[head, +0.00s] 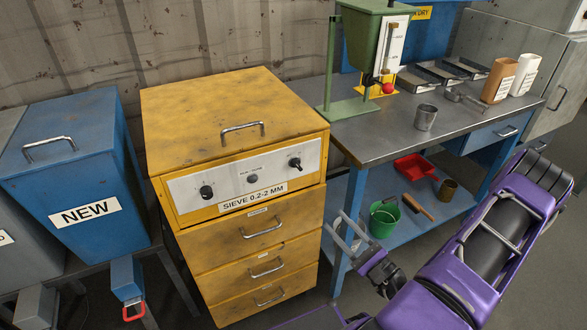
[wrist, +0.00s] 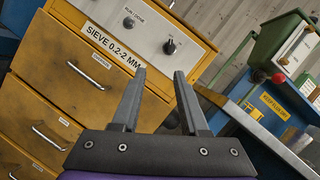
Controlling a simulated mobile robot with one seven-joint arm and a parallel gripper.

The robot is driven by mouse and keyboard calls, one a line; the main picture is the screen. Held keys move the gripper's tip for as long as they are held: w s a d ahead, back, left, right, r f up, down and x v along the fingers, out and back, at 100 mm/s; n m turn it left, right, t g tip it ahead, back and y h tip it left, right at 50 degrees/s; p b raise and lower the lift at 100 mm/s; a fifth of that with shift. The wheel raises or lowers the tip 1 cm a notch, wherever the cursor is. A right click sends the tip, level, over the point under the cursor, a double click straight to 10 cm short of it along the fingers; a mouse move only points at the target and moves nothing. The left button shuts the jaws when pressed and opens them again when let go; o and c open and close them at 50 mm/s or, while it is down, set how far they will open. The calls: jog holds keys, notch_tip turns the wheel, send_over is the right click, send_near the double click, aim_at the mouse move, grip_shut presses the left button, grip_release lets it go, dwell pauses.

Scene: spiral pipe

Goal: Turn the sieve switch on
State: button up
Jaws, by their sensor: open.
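The yellow sieve cabinet (head: 235,110) stands at centre in the head view, labelled "SIEVE 0.2-2 MM". Its white front panel (head: 228,184) carries a left black knob (head: 206,192), a small middle knob (head: 252,178) and a right black knob (head: 295,163). The small panel lettering is unreadable, so I cannot tell which one is the switch. The wrist view shows the right knob (wrist: 170,46) beyond my fingertips and the middle knob (wrist: 128,22) further left. My gripper (head: 338,228) is open and empty, right of the cabinet's drawers and below panel height, apart from the knobs.
A metal worktable (head: 390,135) adjoins the cabinet's right side, bearing a green hopper stand (head: 365,40) and a metal cup (head: 424,117). Its lower shelf holds a green bucket (head: 384,218). Drawer handles (head: 262,228) protrude from the cabinet front. A blue "NEW" bin (head: 75,170) stands left.

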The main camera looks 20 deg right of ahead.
jog(key=m+h, duration=0.1)
send_near(300, 169)
jog(key=shift+t, duration=0.4)
jog(key=x, duration=0.9)
jog(key=shift+w+a+f, duration=0.15)
jog(key=shift+w+f, duration=0.05)
grip_shut()
